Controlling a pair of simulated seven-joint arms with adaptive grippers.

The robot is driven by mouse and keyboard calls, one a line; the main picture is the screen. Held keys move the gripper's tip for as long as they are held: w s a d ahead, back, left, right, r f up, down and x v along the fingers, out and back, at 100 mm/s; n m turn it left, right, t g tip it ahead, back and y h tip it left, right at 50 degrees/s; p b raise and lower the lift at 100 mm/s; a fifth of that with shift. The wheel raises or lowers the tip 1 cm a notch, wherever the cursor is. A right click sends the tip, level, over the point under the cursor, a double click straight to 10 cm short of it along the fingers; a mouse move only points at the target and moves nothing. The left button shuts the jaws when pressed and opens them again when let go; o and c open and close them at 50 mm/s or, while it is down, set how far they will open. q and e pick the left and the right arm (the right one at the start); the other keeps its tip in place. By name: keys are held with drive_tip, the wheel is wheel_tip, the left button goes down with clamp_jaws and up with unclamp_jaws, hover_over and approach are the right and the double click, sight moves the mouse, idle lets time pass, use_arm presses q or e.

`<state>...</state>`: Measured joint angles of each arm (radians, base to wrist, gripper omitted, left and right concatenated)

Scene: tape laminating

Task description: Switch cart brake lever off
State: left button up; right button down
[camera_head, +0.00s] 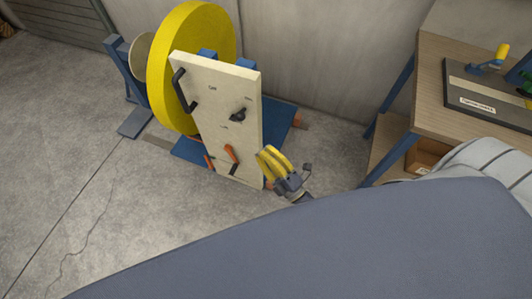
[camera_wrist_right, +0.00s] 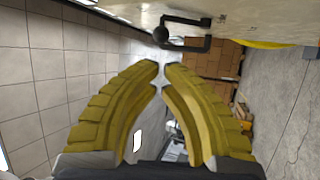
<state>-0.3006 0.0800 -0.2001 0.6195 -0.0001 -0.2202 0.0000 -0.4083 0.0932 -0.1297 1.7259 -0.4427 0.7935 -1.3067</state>
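The cart (camera_head: 214,85) stands at the upper middle, with a cream panel on its front. Low on the panel is an orange lever (camera_head: 230,153) with a dark base; a second orange piece (camera_head: 208,162) is at its left. Which is the brake lever, I cannot tell for sure. My right gripper (camera_head: 264,152) has yellow ribbed fingers beside the panel's lower right edge, right of the orange lever. In the right wrist view its fingertips (camera_wrist_right: 161,70) nearly meet, with nothing between them. My left gripper is out of view.
The panel bears a black handle (camera_head: 182,90) and a black knob (camera_head: 238,115). A large yellow roll (camera_head: 190,30) is behind it. A wooden workbench (camera_head: 430,90) stands at the right. Grey floor is free at the left. In the wrist view, a black bent handle (camera_wrist_right: 184,43) is beyond the fingertips.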

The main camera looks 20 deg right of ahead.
drive_tip(key=x, duration=1)
drive_tip(key=shift+w+a+r, duration=0.1)
drive_tip(key=shift+w, duration=0.15)
drive_tip(key=shift+w+a+r, duration=0.35)
drive_tip(key=shift+w+r, duration=0.05)
drive_tip(key=shift+r, duration=0.15)
drive_tip(key=w+a+r+n+g, duration=0.1)
drive_tip(key=w+a, duration=0.6)
drive_tip(key=shift+r, duration=0.3)
idle(1.1)
drive_tip(key=shift+w+a, duration=0.1)
drive_tip(key=shift+a, duration=0.15)
idle(0.4)
wheel_tip(320, 180, up, 9)
hover_over(239, 120)
drive_tip(key=s+a, duration=0.5)
drive_tip(key=shift+w, duration=0.2)
